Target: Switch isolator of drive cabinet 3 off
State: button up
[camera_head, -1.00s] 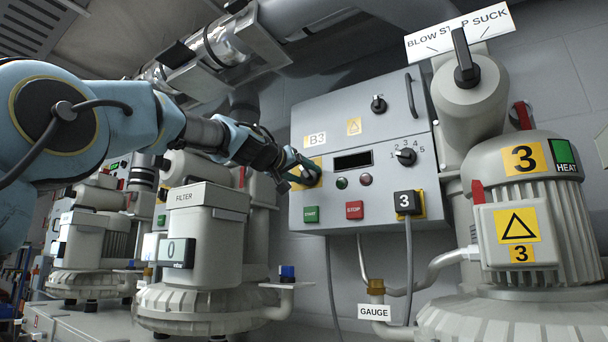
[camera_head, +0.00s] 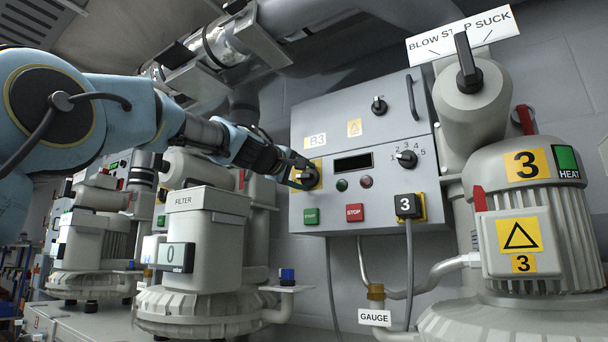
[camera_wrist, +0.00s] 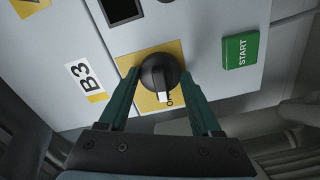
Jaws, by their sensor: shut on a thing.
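The isolator of the drive cabinet (camera_head: 285,108) is a round black knob on a yellow plate, at the cabinet's left edge by the label B3 (camera_head: 315,140). In the wrist view the knob (camera_wrist: 158,72) has a white mark on its lower side, beside a partly hidden label starting with "O". I cannot read the rest of that label. My gripper (camera_wrist: 161,78) is shut on the knob, with one green finger on each side. In the head view my gripper (camera_head: 300,174) reaches the knob from the left and hides part of it.
A green START button (camera_head: 310,216) and a red STOP button (camera_head: 355,213) sit below the isolator. The FILTER housing (camera_head: 205,230) stands below my arm.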

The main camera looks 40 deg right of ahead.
jog(key=shift+n, duration=0.6)
jog(key=o, duration=1.4)
jog(key=shift+c, duration=0.2)
jog(key=b+v, duration=0.6)
jog(key=v, duration=0.4)
jog(key=shift+a, duration=0.4)
